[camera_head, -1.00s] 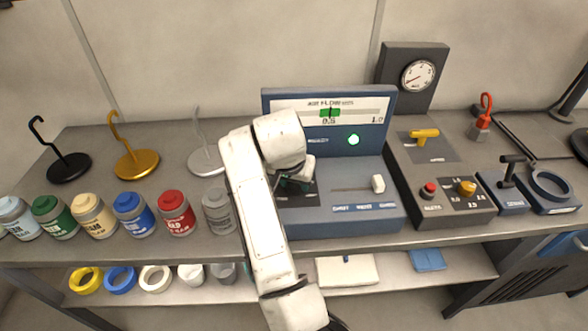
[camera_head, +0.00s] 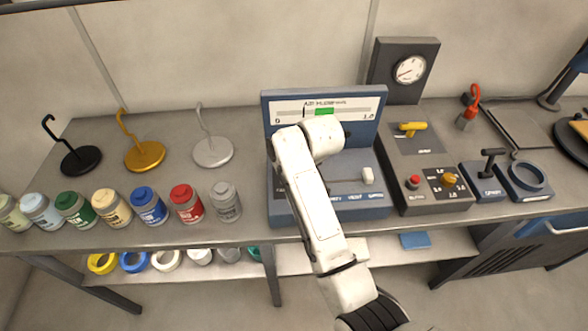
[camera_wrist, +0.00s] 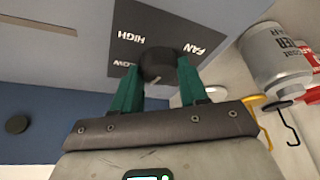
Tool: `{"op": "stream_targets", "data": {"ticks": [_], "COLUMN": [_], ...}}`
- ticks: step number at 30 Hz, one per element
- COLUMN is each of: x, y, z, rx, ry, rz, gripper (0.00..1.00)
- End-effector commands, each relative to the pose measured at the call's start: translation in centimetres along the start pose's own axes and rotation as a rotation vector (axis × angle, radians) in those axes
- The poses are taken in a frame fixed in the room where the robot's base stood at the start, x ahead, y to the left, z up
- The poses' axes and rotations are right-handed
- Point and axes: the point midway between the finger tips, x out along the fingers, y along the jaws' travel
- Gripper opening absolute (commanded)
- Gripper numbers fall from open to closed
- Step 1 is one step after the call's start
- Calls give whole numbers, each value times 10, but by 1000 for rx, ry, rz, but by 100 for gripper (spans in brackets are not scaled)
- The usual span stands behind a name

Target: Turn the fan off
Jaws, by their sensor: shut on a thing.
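The fan console is a blue unit (camera_head: 372,201) with an upright display panel and an airflow scale (camera_head: 352,105). The scale's dark pointer stands left of its green band. In the wrist view the black fan knob (camera_wrist: 158,62) sits on a dark plate (camera_wrist: 128,35) marked FAN, HIGH and LOW; other marks are hidden by the knob and fingers. My gripper (camera_wrist: 160,75) is shut on the knob with its green fingers on either side. In the head view my arm hides the knob and gripper. A round lamp (camera_wrist: 17,125) in the wrist view looks dark.
A white slider (camera_head: 367,175) is on the console's right. To its right are a red button (camera_head: 414,181), a yellow knob (camera_head: 449,178) and a gauge (camera_head: 410,69). Several paint jars (camera_head: 148,206) and hook stands (camera_head: 212,151) are to the left.

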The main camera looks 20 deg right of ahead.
Motion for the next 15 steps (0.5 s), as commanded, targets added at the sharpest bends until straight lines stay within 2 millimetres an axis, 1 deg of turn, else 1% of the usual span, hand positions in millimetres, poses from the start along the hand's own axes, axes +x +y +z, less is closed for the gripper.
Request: {"op": "stream_targets", "data": {"ticks": [6,15], "x": [0,0], "y": [1,2], "z": [-1,-2], "rx": [-122,-208], "ry": [3,4], "rz": [-51,-85], "gripper": [13,13]}}
